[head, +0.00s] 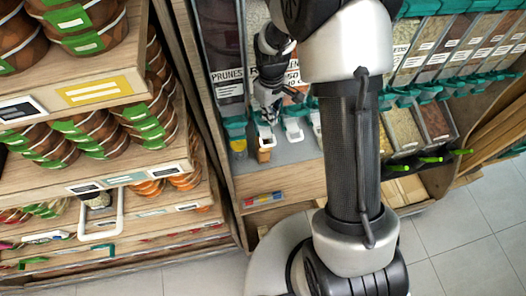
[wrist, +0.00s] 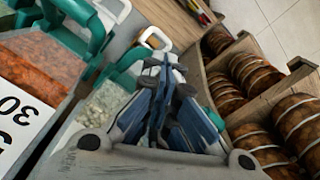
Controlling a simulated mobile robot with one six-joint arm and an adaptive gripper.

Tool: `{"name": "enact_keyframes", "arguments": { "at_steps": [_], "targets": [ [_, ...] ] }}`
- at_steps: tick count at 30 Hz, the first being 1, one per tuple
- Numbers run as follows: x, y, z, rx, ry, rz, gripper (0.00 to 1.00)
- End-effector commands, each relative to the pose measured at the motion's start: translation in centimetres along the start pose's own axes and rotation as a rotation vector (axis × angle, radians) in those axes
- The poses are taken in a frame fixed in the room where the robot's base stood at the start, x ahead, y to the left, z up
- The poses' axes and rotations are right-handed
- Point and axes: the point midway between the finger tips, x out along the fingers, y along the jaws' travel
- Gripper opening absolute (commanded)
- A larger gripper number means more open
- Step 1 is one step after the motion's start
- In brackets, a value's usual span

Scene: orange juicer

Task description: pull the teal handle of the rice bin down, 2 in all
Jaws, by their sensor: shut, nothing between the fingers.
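My gripper (head: 266,113) is shut and empty in front of the dispenser bins, left of my arm column in the head view. Its closed blue-grey fingers (wrist: 165,100) show in the wrist view. A bin of pale grains (wrist: 108,102), possibly the rice bin, is just left of the fingers. A teal handle (wrist: 126,66) is at its lower end, close to the fingertips; I cannot tell if they touch. In the head view, a partly hidden label (head: 262,75) is behind my gripper, so the rice bin's name is not fully readable.
The prunes bin (head: 225,75) is to the left. An orange-filled bin (wrist: 40,65) neighbours the pale-grain bin. White loops (head: 267,139) hang below the bins. The tiled floor (head: 465,220) at right is clear.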

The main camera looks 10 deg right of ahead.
Motion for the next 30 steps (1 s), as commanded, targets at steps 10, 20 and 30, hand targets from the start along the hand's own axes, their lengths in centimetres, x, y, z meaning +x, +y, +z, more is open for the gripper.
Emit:
{"name": "enact_keyframes", "arguments": {
  "at_steps": [10, 20, 30],
  "targets": [
    [2.0, -0.2, 0.2, 0.000, 0.003, 0.002, 0.00],
    [3.6, -0.3, 0.5, 0.000, 0.004, 0.002, 0.00],
    [3.9, -0.4, 0.7, 0.000, 0.003, 0.001, 0.00]
  ]
}}
